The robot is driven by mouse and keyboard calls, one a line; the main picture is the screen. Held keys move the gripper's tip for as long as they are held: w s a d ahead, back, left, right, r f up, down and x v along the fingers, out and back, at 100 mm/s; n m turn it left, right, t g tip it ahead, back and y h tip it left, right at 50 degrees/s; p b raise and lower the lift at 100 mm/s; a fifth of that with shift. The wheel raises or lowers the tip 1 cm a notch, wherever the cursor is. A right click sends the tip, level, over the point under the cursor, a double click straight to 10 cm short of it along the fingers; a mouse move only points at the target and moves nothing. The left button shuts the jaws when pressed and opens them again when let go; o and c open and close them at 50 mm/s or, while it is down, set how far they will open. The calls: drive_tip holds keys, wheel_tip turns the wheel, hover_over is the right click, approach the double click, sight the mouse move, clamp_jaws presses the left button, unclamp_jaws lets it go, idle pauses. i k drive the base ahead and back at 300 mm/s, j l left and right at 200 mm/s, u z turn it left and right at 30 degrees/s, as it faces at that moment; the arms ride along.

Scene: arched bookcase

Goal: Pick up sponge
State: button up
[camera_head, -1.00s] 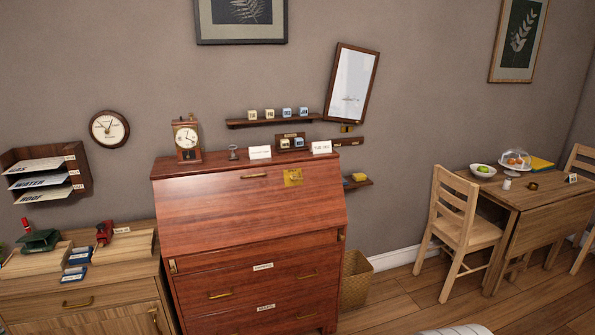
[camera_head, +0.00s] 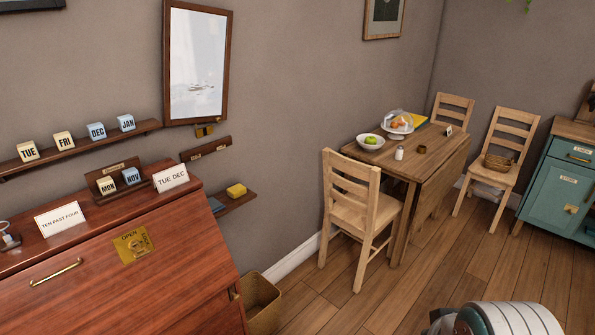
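A small yellow block that looks like the sponge (camera_head: 236,190) lies on a narrow dark wooden wall shelf (camera_head: 226,204), just right of the slanted wooden desk. A dark item sits beside it on the same shelf, to its left. A rounded white, grey and green part of my own body shows at the bottom right. My gripper's fingers cannot be made out in this view.
The wooden desk (camera_head: 150,285) fills the lower left, with cards and calendar blocks on top. A bin (camera_head: 262,300) stands on the floor beside it. A chair (camera_head: 352,215) and a table (camera_head: 440,165) stand to the right. Wooden floor between them is clear.

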sight(237, 191)
drive_tip(key=i+l+z, duration=0.1)
drive_tip(key=i+z, duration=0.2)
drive_tip(key=i, duration=0.15)
drive_tip(key=i+z, duration=0.3)
drive_tip(key=i, duration=0.15)
drive_tip(key=i+u, duration=0.8)
drive_tip(key=i+j+u, duration=0.1)
drive_tip(key=i+u, duration=0.15)
drive_tip(key=u, duration=0.25)
drive_tip(key=i+u, duration=0.3)
drive_tip(key=u, duration=0.2)
drive_tip(key=i+l+u, duration=0.2)
drive_tip(key=u, duration=0.3)
drive_tip(key=i, duration=0.05)
